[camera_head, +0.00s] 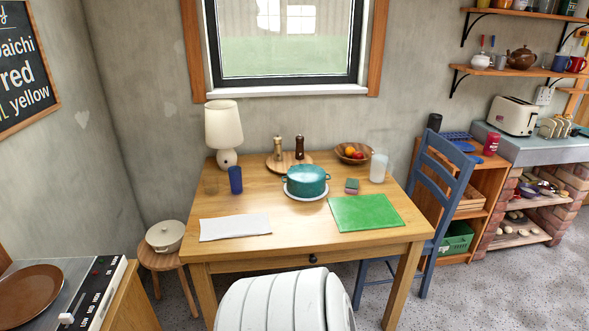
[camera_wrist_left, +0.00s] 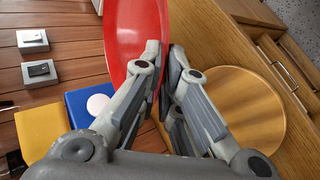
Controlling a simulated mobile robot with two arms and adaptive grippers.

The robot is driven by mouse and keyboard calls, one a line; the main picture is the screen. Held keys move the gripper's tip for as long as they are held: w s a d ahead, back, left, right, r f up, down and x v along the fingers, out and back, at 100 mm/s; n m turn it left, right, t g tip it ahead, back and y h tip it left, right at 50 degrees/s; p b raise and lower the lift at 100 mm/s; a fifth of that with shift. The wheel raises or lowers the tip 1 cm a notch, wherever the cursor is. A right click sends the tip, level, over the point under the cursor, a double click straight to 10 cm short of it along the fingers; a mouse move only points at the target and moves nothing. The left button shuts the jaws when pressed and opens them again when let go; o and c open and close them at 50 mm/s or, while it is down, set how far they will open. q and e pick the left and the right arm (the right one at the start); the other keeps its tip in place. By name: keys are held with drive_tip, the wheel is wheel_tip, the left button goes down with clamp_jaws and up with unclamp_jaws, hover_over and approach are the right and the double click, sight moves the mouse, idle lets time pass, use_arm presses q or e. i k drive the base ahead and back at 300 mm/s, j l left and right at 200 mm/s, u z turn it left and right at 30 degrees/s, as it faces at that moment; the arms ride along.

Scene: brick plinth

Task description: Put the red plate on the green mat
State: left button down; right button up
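The red plate (camera_wrist_left: 125,32) shows in the left wrist view, standing steeply on edge in that picture, with its upper part cut off by the frame. My left gripper (camera_wrist_left: 164,62) is shut on the plate's rim, with one finger on each side. The green mat (camera_head: 366,212) lies flat and bare on the front right of the wooden table (camera_head: 300,236) in the head view. Neither the plate nor my left gripper shows in the head view, so the plate is away from the mat. My right gripper is in neither view.
A teal pot (camera_head: 306,181) on a white plate, a sponge (camera_head: 352,186) and a glass (camera_head: 378,168) stand behind the mat. A white cloth (camera_head: 235,227) lies left of it. A blue chair (camera_head: 437,190) stands at the table's right. A round wooden disc (camera_wrist_left: 245,110) is near my left gripper.

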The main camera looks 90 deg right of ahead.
sight(364, 211)
drive_tip(key=z, duration=1.5)
drive_tip(key=i+l+z, duration=0.15)
drive_tip(key=z, duration=0.35)
drive_tip(key=i+l+z, duration=0.1)
drive_tip(key=z, duration=0.4)
drive_tip(key=i+z, duration=0.15)
drive_tip(key=z, duration=0.35)
drive_tip(key=i+j+z, duration=0.15)
drive_tip(key=i+z, duration=0.25)
drive_tip(key=i+j+z, duration=0.25)
drive_tip(key=z, duration=0.15)
drive_tip(key=i+j, duration=0.4)
drive_tip(key=i, duration=0.15)
